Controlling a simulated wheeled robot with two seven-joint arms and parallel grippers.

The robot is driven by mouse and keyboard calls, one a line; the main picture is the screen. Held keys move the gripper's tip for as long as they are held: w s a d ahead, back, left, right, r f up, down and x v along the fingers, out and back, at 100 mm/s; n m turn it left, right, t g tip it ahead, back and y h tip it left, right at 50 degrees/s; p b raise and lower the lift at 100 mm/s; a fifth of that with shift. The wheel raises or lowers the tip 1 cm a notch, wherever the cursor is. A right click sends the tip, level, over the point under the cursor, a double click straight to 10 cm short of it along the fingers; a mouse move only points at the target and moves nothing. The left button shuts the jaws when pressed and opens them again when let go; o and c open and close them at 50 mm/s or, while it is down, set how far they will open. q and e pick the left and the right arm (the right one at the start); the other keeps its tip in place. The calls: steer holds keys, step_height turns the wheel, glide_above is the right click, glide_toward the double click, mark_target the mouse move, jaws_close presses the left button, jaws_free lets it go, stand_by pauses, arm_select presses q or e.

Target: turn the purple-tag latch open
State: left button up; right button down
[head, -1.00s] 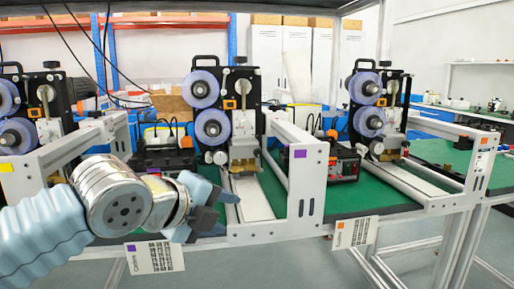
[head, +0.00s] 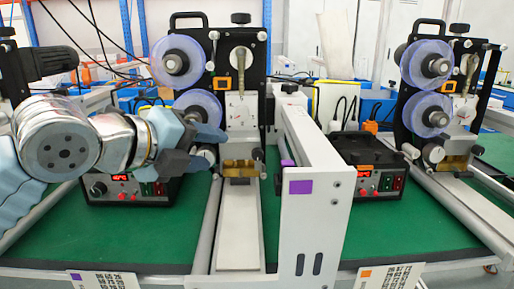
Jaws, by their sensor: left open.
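The purple-tag coder (head: 203,95) stands in the middle of the head view, a black plate with two lilac film reels (head: 178,62). The purple tag (head: 300,187) is on the end of the white frame to its right. A slim upright lever (head: 241,58), which looks like the latch, sits on the pale round plate at the coder's upper right. My left gripper (head: 214,148) is open and empty, pointing right in front of the lower reel. In the picture it is below and left of the lever. My right gripper is out of view.
A second coder (head: 424,90) stands at the right, with an orange tag card (head: 389,277) below. Red-lit control boxes (head: 372,165) sit on the green bench top (head: 110,235). The white frame beam (head: 318,185) juts towards me right of the coder. Cables hang at upper left.

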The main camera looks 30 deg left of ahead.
mark_target(253, 154)
arm_select(q)
steer(key=x, duration=1.2)
steer(key=shift+w+d+f+p, duration=0.1)
steer(key=shift+w+d+p, duration=0.05)
steer(key=shift+w+p, duration=0.15)
steer(key=shift+c, duration=0.2)
steer(key=shift+f, duration=0.1)
jaws_close()
